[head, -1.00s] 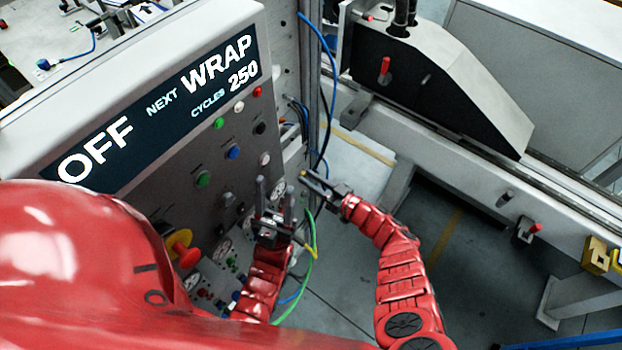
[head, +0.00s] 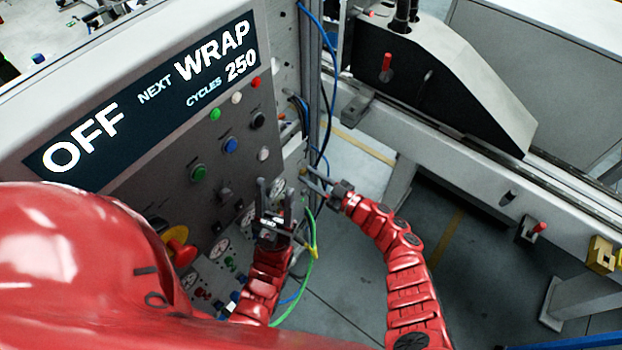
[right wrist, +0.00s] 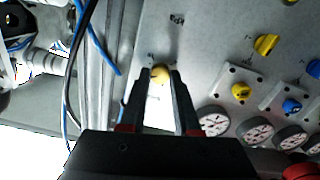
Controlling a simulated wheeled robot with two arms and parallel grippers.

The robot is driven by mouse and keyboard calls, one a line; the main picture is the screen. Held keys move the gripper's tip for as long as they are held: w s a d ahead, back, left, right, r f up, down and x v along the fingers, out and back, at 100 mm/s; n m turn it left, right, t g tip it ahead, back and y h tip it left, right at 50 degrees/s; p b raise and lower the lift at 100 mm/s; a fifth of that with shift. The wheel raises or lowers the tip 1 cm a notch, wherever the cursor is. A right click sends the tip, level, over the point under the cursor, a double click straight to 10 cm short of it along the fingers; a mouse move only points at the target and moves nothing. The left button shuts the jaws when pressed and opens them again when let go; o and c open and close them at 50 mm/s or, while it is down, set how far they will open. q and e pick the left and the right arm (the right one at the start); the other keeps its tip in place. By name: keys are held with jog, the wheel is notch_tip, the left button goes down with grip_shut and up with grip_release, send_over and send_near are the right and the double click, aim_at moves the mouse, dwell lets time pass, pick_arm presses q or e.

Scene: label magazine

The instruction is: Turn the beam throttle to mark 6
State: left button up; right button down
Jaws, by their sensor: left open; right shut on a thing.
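A small round yellow knob (right wrist: 160,74) on the grey panel is between the fingertips of my right gripper (right wrist: 162,80) in the right wrist view; it may be the beam throttle. The gripper is shut on it. Small marks show around the knob but are too small to read. In the head view my right gripper (head: 304,174) is at the right edge of the control panel, and its fingertips largely hide the knob. My left gripper (head: 275,190) is open and empty in front of the lower right of the panel, apart from the right one.
The control panel (head: 130,185) has a display reading OFF, NEXT WRAP, CYCLES 250, with several buttons below. Other yellow knobs (right wrist: 265,44) and gauges (right wrist: 213,121) lie right of the held knob. Blue cables (right wrist: 98,42) hang on its left. A machine beam (head: 450,140) runs at the right.

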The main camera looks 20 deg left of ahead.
jog(key=n+b, duration=0.4)
jog(key=n, duration=0.1)
jog(key=shift+s+f+b, duration=0.1)
jog(key=shift+f+b, duration=0.3)
jog(key=shift+r+n+b, duration=0.1)
jog(key=shift+n+b, duration=0.75)
jog(key=shift+n, duration=0.25)
jog(key=shift+r+n+b, duration=0.15)
jog(key=shift+n+b, duration=0.2)
jog(key=shift+n, duration=0.05)
jog(key=c, duration=0.6)
grip_release()
jog(key=shift+r, duration=0.1)
